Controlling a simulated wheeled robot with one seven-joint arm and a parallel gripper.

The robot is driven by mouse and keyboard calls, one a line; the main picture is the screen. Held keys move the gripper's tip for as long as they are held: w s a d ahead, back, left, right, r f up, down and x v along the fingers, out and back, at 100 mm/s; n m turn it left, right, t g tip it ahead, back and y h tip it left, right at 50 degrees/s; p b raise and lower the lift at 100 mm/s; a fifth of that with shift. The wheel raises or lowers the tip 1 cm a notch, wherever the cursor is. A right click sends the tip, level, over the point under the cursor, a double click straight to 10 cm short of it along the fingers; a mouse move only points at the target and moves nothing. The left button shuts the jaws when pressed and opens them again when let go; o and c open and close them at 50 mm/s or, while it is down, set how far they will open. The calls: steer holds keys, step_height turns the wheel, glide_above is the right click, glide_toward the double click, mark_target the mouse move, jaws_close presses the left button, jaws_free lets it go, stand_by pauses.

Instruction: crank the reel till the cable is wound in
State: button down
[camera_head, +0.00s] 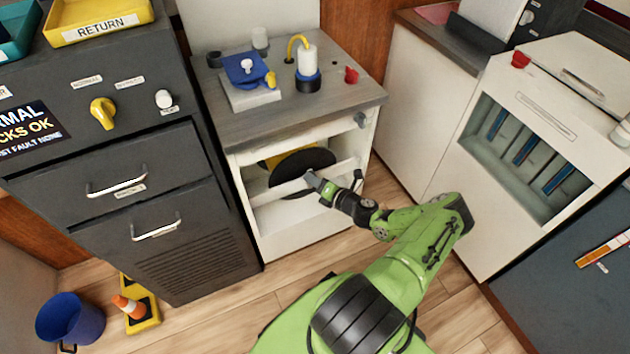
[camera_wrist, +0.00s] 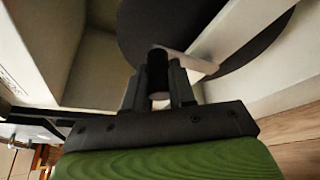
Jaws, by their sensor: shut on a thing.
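The reel (camera_head: 303,168) is a black disc with a yellow part behind it, set in the open front of the white cabinet (camera_head: 247,182). In the wrist view the black disc (camera_wrist: 185,25) fills the top middle, with a pale crank arm (camera_wrist: 215,48) across it. A dark crank handle (camera_wrist: 157,70) stands between the fingers. My gripper (camera_head: 312,178) is at the front of the reel, and in the wrist view my gripper (camera_wrist: 158,85) is shut on that handle. The cable cannot be made out; part of the reel is hidden by the crank arm and cabinet rail.
A dark drawer cabinet (camera_head: 150,200) stands close on the left. A white unit with an open recess (camera_head: 520,140) is on the right.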

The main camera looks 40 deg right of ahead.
steer(key=shift+s+d+f, duration=0.1)
steer(key=c, duration=0.9)
jaws_free()
steer(key=shift+c, duration=0.2)
steer(key=p+v, duration=0.3)
steer(key=v, duration=1.2)
steer(key=shift+s+p, duration=0.3)
steer(key=shift+s, duration=0.05)
